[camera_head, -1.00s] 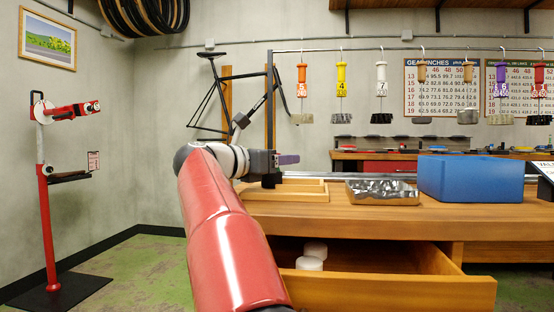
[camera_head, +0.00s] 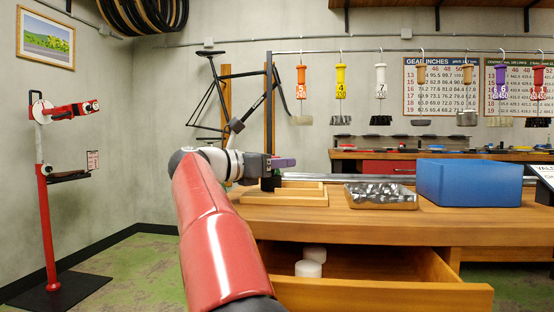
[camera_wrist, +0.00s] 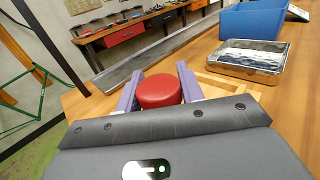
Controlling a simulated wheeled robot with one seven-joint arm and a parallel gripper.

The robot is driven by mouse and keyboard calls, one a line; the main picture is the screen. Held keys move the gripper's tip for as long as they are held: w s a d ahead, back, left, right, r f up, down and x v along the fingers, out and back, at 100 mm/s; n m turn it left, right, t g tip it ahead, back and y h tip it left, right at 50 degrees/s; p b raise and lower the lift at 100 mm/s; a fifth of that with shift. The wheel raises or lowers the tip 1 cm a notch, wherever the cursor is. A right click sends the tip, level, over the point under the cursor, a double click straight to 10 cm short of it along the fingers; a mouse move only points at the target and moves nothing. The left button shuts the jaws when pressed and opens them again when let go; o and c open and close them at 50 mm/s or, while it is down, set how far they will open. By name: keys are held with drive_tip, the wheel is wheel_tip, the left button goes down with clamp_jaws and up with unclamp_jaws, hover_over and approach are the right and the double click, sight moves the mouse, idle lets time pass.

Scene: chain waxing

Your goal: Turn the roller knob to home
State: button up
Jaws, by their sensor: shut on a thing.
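The roller knob (camera_wrist: 160,91) is a round red cap in the wrist view. My gripper (camera_wrist: 158,84) has its two purple fingers on either side of the knob and is shut on it. In the head view my gripper (camera_head: 284,162) is at the left end of the wooden bench, beside a dark upright post. The knob is hidden there behind my gripper. Any mark showing the knob's home position cannot be made out.
A long metal rail (camera_wrist: 150,58) runs along the bench (camera_head: 400,212) behind the knob. A wooden frame (camera_head: 285,199), a metal tray (camera_head: 382,205) and a blue box (camera_head: 470,183) stand to the right. An open drawer (camera_head: 390,295) holds white round pieces (camera_head: 308,268).

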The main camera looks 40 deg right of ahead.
drive_tip(key=o, duration=1)
drive_tip(key=a, duration=0.8)
drive_tip(key=shift+w, duration=0.3)
drive_tip(key=shift+d, duration=0.1)
